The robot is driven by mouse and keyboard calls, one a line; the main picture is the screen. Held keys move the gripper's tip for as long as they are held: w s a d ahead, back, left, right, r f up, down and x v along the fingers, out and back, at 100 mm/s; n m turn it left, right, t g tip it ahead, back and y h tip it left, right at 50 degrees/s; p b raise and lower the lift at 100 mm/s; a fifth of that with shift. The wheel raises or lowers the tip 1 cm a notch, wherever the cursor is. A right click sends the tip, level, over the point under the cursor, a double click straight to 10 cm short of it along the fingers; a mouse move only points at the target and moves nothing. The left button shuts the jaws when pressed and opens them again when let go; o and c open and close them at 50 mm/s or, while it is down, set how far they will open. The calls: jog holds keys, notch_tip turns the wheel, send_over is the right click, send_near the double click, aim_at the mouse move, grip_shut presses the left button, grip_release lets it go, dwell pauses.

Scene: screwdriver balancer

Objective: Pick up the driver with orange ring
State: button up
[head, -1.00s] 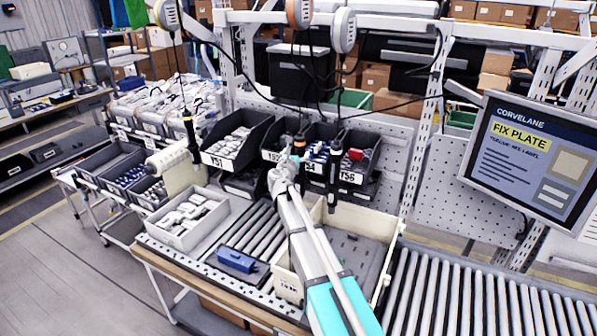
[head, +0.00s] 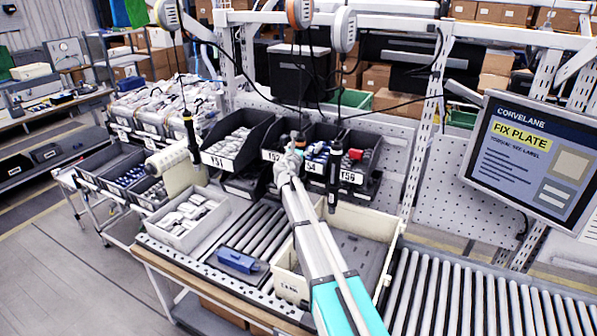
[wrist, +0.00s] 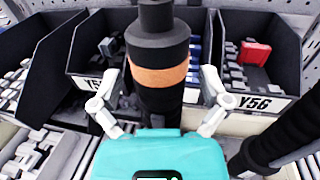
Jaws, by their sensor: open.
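The driver with the orange ring (wrist: 160,76) is a thick dark cylinder standing upright in the middle of the wrist view. Its orange band is at finger height. My gripper (wrist: 159,92) is open, with one pale finger on each side of the driver; I cannot tell whether either finger touches it. In the head view my gripper (head: 292,158) is in front of the bins and hides most of this driver (head: 299,137). A second dark driver (head: 333,172) hangs just to its right, and also shows in the wrist view (wrist: 280,132).
A third driver (head: 190,135) hangs farther left. Black part bins (head: 219,160) stand close behind my gripper. Below are a cream tote (head: 372,222), a grey tray of parts (head: 181,240) and a blue block (head: 238,261) on rollers. Cables hang overhead.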

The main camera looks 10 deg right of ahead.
aim_at(299, 141)
grip_shut()
dwell(0.4)
jog(key=shift+r, duration=0.1)
notch_tip(299, 141, up, 3)
jog(key=p, duration=0.3)
jog(key=shift+r, duration=0.1)
jog(key=s+d+r+p, duration=0.5)
jog(key=s+r+p, duration=0.4)
jog(key=s, duration=0.4)
jog(key=shift+d+r+p, duration=0.2)
jog(key=shift+r+p, duration=0.1)
jog(key=shift+p, duration=0.2)
dwell(0.4)
